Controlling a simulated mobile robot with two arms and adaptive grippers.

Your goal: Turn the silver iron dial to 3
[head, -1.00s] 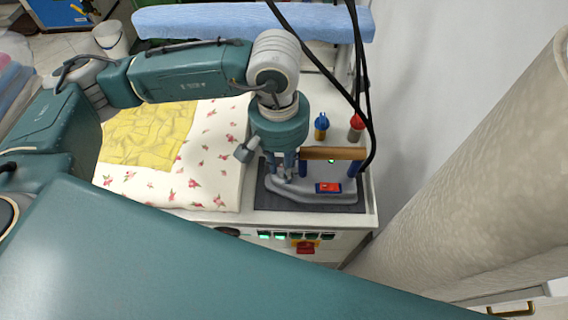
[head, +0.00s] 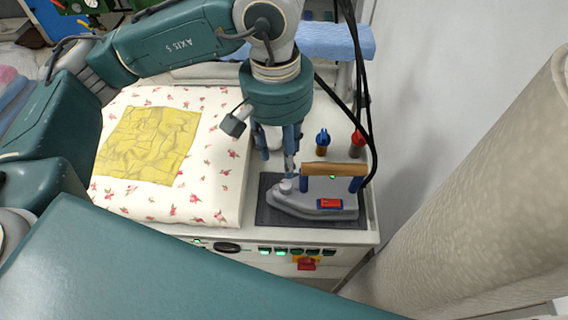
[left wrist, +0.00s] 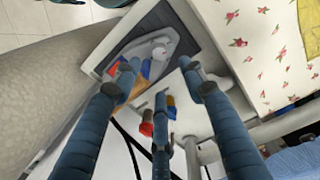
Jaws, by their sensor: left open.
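The iron (head: 310,205) has a grey body, a wooden handle (head: 335,169) on blue posts and a red switch. It rests on a dark mat (head: 268,217) at the right end of the table. Its silver dial (head: 286,186) is a small round knob on the left part of the body; its setting is too small to read. My left gripper (head: 282,160) is open and empty, pointing down just above and behind the dial, left of the handle. In the left wrist view the iron (left wrist: 160,42) lies beyond the spread fingers (left wrist: 157,75). My right gripper is not in view.
A blue-topped bottle (head: 322,142) and a red-topped bottle (head: 357,145) stand behind the handle. Black cables hang at the right. A yellow cloth (head: 148,145) lies on a flowered pad (head: 215,185) to the left. A panel with a red knob (head: 306,263) is on the front.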

